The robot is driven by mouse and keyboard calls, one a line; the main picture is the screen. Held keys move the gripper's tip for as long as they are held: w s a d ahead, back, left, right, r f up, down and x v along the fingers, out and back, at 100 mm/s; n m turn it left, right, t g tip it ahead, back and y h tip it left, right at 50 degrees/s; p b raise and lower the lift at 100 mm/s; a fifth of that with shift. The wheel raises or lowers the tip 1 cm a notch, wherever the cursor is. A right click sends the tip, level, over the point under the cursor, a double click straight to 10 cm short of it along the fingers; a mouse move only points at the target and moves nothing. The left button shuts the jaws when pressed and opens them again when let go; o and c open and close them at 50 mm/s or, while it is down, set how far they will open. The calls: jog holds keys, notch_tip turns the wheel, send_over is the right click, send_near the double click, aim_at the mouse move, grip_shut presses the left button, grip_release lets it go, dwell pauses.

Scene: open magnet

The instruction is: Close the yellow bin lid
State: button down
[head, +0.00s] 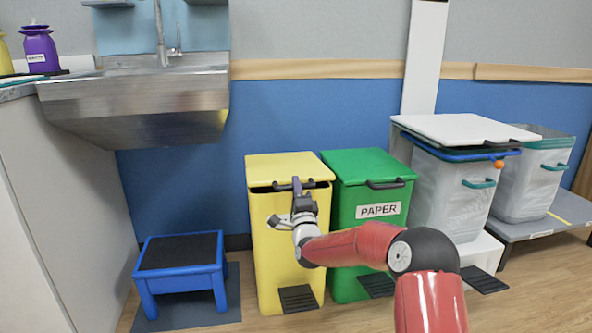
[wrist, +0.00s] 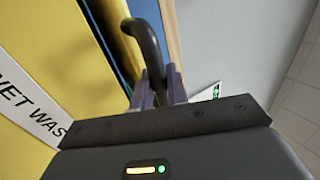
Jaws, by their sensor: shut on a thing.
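The yellow bin (head: 265,240) stands below and right of the sink, with its yellow lid (head: 282,165) on top. The lid lies almost flat, and a dark gap shows under its front edge. A dark curved handle (head: 317,183) is at the lid's front; in the wrist view the handle (wrist: 148,42) runs down between the fingers. My gripper (head: 297,187) is at the bin's front, shut on the handle; its fingers also show in the wrist view (wrist: 160,88). A "WET WASTE" label (wrist: 30,105) is on the bin's yellow front.
A green PAPER bin (head: 365,230) stands close on the right, its lid down. A blue step stool (head: 180,262) is at the left under the steel sink (head: 140,105). Grey bins (head: 450,190) stand at the right. Pedals (head: 297,298) stick out at floor level.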

jog(key=shift+f+t, duration=0.5)
jog(key=shift+f, duration=1.3)
jog(key=c, duration=1.5)
grip_release()
jog(key=shift+f, duration=0.1)
jog(key=shift+o, duration=0.2)
jog(key=v, duration=0.7)
jog(key=shift+s+d, duration=0.15)
jog(key=shift+s, duration=0.15)
jog(key=shift+f, duration=0.1)
